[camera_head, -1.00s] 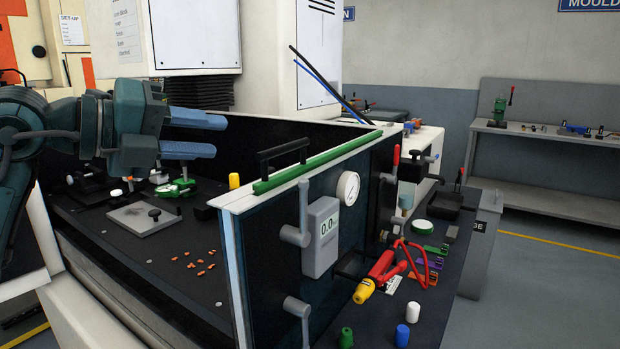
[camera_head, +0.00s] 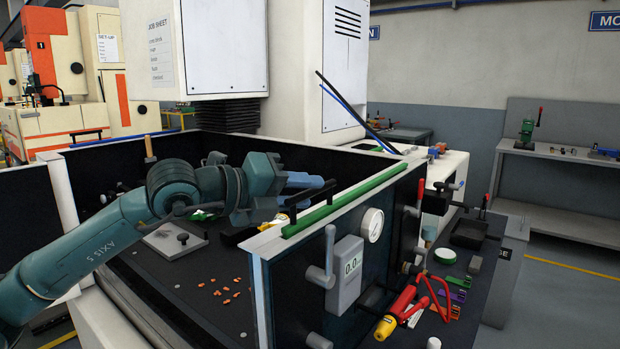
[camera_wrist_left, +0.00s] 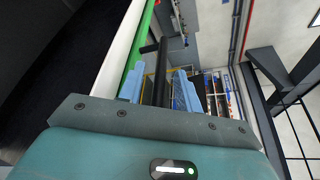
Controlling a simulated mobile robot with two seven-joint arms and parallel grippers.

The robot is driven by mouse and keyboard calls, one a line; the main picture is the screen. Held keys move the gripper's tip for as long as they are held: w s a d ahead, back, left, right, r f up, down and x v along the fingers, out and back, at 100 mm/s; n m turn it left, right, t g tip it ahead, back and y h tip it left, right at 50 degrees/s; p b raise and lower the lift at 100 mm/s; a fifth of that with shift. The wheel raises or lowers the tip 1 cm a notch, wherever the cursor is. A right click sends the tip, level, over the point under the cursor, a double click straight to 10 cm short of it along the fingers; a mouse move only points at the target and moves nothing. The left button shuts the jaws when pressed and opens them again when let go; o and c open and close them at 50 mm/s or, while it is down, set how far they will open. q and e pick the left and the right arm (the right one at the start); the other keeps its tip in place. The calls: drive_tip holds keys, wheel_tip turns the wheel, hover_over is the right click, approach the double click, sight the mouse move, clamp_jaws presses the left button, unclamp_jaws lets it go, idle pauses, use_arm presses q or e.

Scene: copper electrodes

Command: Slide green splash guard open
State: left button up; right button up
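The green splash guard strip (camera_head: 345,199) lies along the top edge of the near machine wall, and its green edge also shows in the left wrist view (camera_wrist_left: 136,56). Its black bar handle (camera_wrist_left: 162,76) shows between my fingers in the left wrist view. My left gripper (camera_head: 322,187) is open, with its two blue fingers on either side of the handle and visible gaps beside it. My right gripper is not in view.
A gauge (camera_head: 372,225) and a grey readout box (camera_head: 345,277) are on the wall's outer face. Inside the tank are a grey plate (camera_head: 174,239) and several copper pieces (camera_head: 226,292). A side shelf holds a red and yellow tool (camera_head: 395,313).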

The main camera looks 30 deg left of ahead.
use_arm(q)
drive_tip(key=shift+p+x, duration=0.5)
drive_tip(key=shift+x, duration=0.4)
drive_tip(key=shift+c, duration=0.4)
clamp_jaws()
